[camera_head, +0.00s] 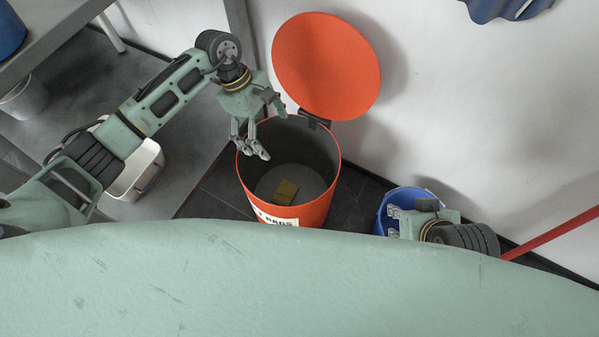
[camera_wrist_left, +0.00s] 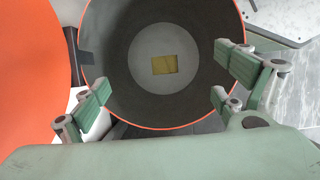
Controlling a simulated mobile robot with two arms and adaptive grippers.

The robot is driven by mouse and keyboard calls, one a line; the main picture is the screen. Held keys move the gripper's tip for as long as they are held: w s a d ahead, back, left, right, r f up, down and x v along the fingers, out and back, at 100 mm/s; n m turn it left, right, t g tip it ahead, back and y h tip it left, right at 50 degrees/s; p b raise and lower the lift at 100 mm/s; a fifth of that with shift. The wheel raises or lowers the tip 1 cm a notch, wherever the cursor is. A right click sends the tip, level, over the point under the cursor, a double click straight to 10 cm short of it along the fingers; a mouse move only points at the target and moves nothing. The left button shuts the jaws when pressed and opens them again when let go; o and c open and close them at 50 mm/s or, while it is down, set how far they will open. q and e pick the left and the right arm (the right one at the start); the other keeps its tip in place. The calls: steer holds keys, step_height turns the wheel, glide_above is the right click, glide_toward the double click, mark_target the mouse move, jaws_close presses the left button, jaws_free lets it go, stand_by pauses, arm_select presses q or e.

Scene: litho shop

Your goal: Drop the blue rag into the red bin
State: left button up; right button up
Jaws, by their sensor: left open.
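The red bin (camera_head: 245,180) stands open on the floor, its round lid (camera_head: 327,62) tipped back against the wall. My left gripper (camera_head: 262,132) is over the bin's opening, open and empty. The left wrist view looks down into the bin (camera_wrist_left: 112,45) between its spread fingers (camera_wrist_left: 160,88). A small ochre-yellow piece (camera_head: 286,192) lies on the bin's bottom, also in the wrist view (camera_wrist_left: 164,65). I see no blue rag in the gripper or bin. My right gripper (camera_head: 394,222) is by the blue bucket; its finger opening is unclear.
A blue bucket (camera_head: 383,222) stands right of the bin. A pale container (camera_head: 142,175) is left, partly behind my arm. A red pole (camera_head: 555,233) crosses the right side. A wavy blue thing (camera_head: 503,9) shows at the top right wall; I cannot tell what it is.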

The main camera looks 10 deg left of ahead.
arm_select(q)
steer(key=v, duration=0.8)
steer(key=shift+r, duration=0.15)
